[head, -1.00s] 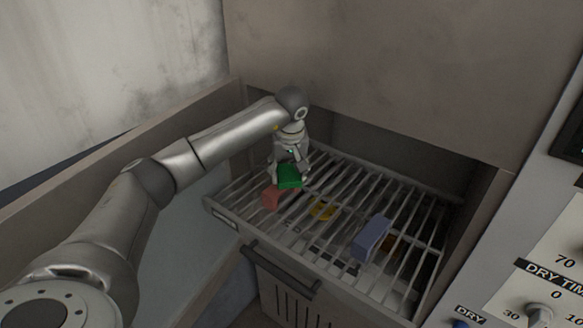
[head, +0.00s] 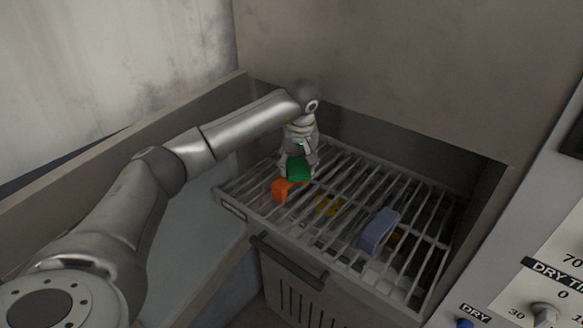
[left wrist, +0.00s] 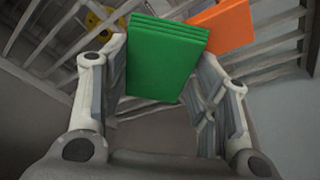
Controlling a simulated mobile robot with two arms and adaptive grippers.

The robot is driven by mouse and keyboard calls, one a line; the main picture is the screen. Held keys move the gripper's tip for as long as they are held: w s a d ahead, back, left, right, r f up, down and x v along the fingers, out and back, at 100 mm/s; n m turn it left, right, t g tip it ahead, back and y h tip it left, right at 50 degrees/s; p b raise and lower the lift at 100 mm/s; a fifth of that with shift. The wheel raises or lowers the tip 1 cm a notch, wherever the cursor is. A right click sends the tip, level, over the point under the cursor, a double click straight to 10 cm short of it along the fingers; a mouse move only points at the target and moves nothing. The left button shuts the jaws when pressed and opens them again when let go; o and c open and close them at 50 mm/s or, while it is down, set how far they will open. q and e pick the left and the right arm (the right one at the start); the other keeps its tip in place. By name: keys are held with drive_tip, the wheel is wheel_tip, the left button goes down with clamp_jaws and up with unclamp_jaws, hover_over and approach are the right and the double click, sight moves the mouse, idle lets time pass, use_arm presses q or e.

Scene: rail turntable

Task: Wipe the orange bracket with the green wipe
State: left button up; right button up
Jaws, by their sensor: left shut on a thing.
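The green wipe (head: 298,168) is a flat green block held by my left gripper (head: 297,172). In the left wrist view the wipe (left wrist: 163,58) sits between the two fingers of the gripper (left wrist: 160,85), which is shut on it. The orange bracket (head: 281,190) lies on the wire rack, just in front of and left of the wipe. In the left wrist view the bracket (left wrist: 226,24) shows just right of the wipe, partly hidden behind it. I cannot tell whether they touch. My right gripper is not in view.
The wire rack (head: 345,172) sits in an open bay with walls at left and back. A blue-grey block (head: 379,230) lies on its right part. Yellow things (head: 330,206) show at or below the bars. A drawer handle (head: 288,262) and a control panel (head: 545,265) are in front and right.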

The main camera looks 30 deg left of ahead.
use_arm(q)
drive_tip(key=shift+w+d+f, duration=0.1)
drive_tip(key=shift+w+f, duration=0.05)
drive_tip(key=shift+w, duration=0.25)
drive_tip(key=shift+r+p, duration=0.5)
drive_tip(key=shift+r, duration=0.15)
wheel_tip(320, 180, up, 4)
drive_tip(key=p, duration=0.3)
drive_tip(key=shift+r, duration=0.25)
drive_tip(key=shift+r+p, duration=0.45)
drive_tip(key=shift+r, duration=0.8)
drive_tip(key=shift+f, duration=0.15)
